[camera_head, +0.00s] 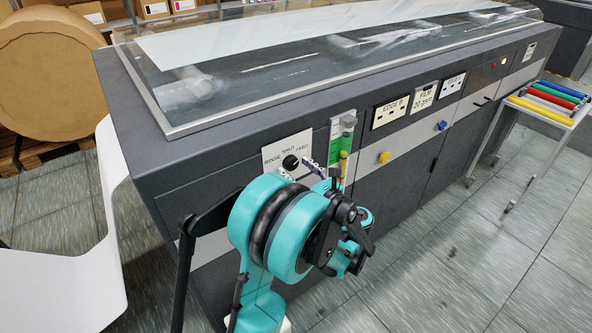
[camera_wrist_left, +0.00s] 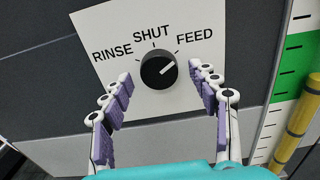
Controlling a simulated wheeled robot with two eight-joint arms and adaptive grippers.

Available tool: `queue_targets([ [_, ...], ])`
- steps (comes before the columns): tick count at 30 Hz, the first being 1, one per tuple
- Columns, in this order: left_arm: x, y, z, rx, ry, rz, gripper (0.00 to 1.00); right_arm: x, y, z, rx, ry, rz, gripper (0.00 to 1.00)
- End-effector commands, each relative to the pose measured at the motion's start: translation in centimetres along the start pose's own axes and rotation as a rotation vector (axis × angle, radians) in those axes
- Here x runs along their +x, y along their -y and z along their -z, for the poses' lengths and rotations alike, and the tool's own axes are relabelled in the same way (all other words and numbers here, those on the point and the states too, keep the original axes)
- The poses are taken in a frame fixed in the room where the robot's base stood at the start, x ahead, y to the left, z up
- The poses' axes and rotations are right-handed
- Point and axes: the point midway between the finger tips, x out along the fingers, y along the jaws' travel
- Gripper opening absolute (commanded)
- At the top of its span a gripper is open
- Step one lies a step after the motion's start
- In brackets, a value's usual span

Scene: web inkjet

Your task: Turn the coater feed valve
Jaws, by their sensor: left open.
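The coater feed valve is a round black knob (camera_wrist_left: 158,70) on a white plate (camera_wrist_left: 112,40) marked RINSE, SHUT and FEED. Its white pointer line slants up and right, toward FEED. In the head view the knob (camera_head: 290,162) sits on the machine's front panel. My left gripper (camera_wrist_left: 160,76) is open, with one purple-padded finger to each side of the knob and gaps showing between pads and knob. In the head view the left gripper (camera_head: 302,174) is at the plate, partly hidden by my teal wrist. My right gripper is not in view.
A gauge with a green band (camera_head: 335,140) and a yellow tube (camera_head: 343,165) stand right of the plate. A yellow knob (camera_head: 384,157) and a blue knob (camera_head: 442,125) are farther along. A roller cart (camera_head: 549,112) stands at right. A large brown roll (camera_head: 45,75) is at left.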

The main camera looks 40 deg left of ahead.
Motion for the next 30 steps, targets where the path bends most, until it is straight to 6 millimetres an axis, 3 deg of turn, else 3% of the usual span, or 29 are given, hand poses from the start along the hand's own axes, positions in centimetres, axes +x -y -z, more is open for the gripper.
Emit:
queue_targets([
  [10, 0.67, -0.02, -0.04, -0.001, -0.001, 0.0, 0.61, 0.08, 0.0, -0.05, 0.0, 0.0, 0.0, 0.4],
  [11, 0.66, -0.02, -0.04, -0.001, -0.001, 0.0, 0.55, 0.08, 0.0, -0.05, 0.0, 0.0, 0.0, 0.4],
  [16, 0.66, -0.02, -0.03, -0.001, -0.001, 0.0, 0.1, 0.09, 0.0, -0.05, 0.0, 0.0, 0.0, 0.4],
  [30, 0.66, -0.02, 0.02, -0.084, -0.001, 0.0, 0.11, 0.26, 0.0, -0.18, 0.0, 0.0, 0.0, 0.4],
])
